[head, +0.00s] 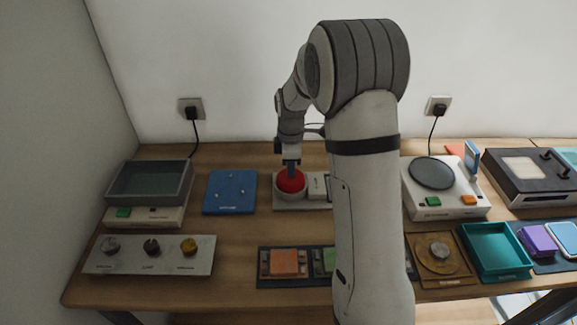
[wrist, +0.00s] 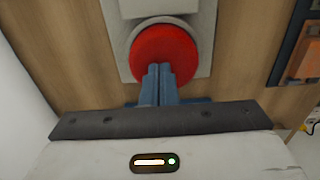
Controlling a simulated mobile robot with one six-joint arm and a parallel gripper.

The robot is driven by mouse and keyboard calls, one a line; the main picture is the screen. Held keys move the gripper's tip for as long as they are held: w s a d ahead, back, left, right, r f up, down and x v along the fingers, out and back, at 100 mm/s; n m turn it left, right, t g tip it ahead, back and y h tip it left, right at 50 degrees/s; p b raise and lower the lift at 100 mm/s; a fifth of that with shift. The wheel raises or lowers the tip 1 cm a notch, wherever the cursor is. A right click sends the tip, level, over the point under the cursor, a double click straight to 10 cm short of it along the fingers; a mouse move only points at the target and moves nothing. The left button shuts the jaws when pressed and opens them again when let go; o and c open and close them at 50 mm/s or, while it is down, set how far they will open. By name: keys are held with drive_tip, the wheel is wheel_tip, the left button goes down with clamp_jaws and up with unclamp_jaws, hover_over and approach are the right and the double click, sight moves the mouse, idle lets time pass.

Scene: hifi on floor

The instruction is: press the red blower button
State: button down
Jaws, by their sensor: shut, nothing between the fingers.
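The red blower button (head: 289,181) is a large round dome in a pale ring on a light grey base plate at the middle of the table. It also shows in the wrist view (wrist: 165,46), upper middle. My gripper (head: 290,164) is above it, pointing down, with its blue fingers shut and empty. In the wrist view the fingertips (wrist: 158,70) overlap the near part of the red dome. I cannot tell whether they touch it. My arm hides the right part of the base plate in the head view.
A blue board (head: 231,191) lies left of the button. A grey tray device (head: 150,187) and a panel with three knobs (head: 150,255) stand further left. An orange block (head: 285,263) is in front. A turntable-like device (head: 443,188) and a teal tray (head: 494,251) are at right.

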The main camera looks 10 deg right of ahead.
drive_tip(key=shift+f, duration=0.15)
drive_tip(key=shift+s+f+b, duration=0.1)
drive_tip(key=shift+f+b, duration=0.75)
drive_tip(key=shift+f, duration=0.2)
drive_tip(key=shift+r, duration=0.1)
drive_tip(key=shift+r+p, duration=0.25)
drive_tip(key=shift+p, duration=0.1)
wheel_tip(320, 180, up, 14)
drive_tip(key=p, duration=0.1)
drive_tip(key=shift+f, duration=0.15)
idle(0.9)
